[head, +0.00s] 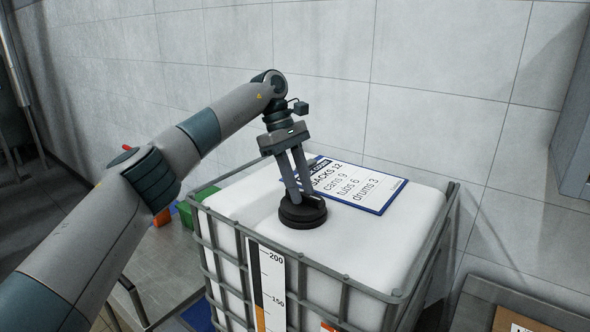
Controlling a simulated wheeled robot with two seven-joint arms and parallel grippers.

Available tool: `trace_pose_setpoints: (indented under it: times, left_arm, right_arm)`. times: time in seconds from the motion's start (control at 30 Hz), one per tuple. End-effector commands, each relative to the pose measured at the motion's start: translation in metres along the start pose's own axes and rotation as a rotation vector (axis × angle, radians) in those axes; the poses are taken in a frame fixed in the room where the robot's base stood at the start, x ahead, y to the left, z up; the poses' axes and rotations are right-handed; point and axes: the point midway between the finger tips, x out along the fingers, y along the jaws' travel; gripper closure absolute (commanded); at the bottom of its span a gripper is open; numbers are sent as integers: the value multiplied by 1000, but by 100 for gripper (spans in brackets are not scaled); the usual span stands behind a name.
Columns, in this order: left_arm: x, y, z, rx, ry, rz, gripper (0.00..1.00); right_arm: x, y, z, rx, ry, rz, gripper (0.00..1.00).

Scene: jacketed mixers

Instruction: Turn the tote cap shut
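The tote cap (302,217) is a round black lid on top of the white tote (392,235), which stands in a grey cage. My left gripper (301,196) comes down from above with its two fingers at the raised middle of the cap. The fingers are close together and look shut on that raised part, which they mostly hide. The cap sits flat on the tote's top. My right gripper is not in view.
A blue-edged sign (362,185) with a printed list lies on the tote top behind the cap. A scale strip (271,285) runs down the front. Green and orange boxes (203,200) stand to the left. A tiled wall (440,90) is close behind.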

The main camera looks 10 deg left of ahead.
Motion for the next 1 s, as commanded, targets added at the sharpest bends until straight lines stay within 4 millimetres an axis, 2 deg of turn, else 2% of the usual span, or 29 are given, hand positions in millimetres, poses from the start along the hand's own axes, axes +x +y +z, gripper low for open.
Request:
trace_pose_setpoints:
  times: [0.27, 0.63, 0.87, 1.0]
  left_arm:
    - [-20, 1, 0, 0, 0, 3, 70]
    - [-70, 1, 1, -1, 0, 3, 70]
    - [-96, 0, 1, -1, 0, 2, 70]
    - [-110, 1, 2, -1, 0, 1, 70]
  right_arm:
    - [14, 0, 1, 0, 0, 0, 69]
    - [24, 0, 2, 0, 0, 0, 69]
    - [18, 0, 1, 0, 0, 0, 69]
    - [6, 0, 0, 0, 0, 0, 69]
